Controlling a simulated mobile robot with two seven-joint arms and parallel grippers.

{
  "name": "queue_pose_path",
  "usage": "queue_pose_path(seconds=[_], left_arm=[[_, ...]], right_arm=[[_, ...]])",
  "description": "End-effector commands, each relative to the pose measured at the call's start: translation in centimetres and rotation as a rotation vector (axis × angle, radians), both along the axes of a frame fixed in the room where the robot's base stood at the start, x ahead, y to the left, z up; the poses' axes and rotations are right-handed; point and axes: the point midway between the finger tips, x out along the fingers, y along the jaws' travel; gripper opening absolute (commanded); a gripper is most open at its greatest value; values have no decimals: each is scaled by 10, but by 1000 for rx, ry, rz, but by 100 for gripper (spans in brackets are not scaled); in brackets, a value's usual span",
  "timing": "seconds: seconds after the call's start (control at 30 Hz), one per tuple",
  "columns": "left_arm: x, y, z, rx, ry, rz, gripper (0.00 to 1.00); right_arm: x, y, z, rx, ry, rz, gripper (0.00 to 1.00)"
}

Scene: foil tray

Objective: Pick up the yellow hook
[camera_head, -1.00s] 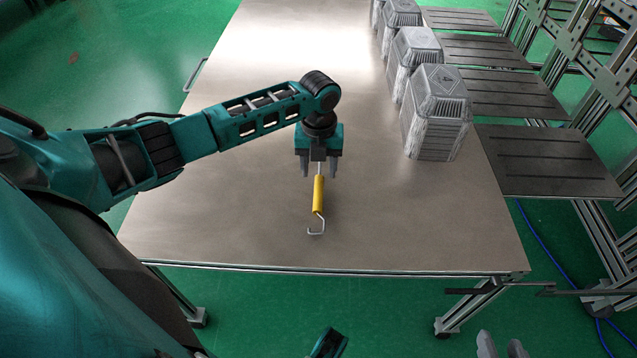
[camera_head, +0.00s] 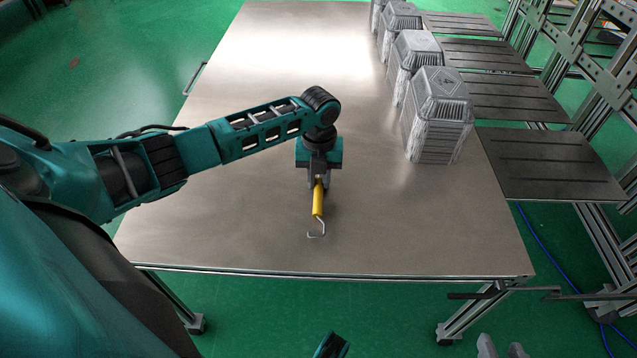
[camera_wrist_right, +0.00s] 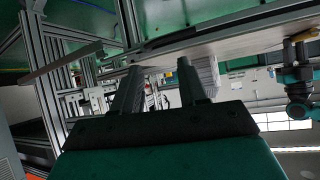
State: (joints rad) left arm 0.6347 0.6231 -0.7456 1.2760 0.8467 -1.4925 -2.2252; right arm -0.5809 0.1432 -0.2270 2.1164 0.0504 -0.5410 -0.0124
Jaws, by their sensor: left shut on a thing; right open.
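The yellow hook (camera_head: 318,202) has a yellow handle and a bent metal wire end. In the head view it is over the steel table, its hooked end towards the table's front edge. My left gripper (camera_head: 318,182) is above it, shut on the hook at the far end of its handle. Whether the hook still touches the table I cannot tell. My right gripper (camera_wrist_right: 157,88) is open and empty in the right wrist view, below the table's level. Its fingertips also show at the bottom right of the head view (camera_head: 501,347).
The steel table (camera_head: 220,200) is bare around the hook. Stacks of foil trays (camera_head: 438,115) stand along its right side. Dark shelf plates (camera_head: 545,165) and a metal frame (camera_head: 595,85) lie beyond the right edge.

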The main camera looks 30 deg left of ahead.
Motion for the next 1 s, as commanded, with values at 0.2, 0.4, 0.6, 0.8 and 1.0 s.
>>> queue_pose_path(seconds=[0.2,0.4,0.6,0.8,1.0], left_arm=[[0,0,0,1,-1,0,0],[1,1,12,1,-2,0,0],[1,1,57,0,-5,-1,0],[2,1,117,0,-6,0,0],[1,0,165,-1,-3,0,0]], right_arm=[[0,0,-1,-1,1,1,43],[0,0,5,-1,-2,0,43],[2,-3,22,-3,-18,-7,43],[-1,-10,29,-20,-13,-13,43],[-4,-11,40,-24,-6,-10,43]])
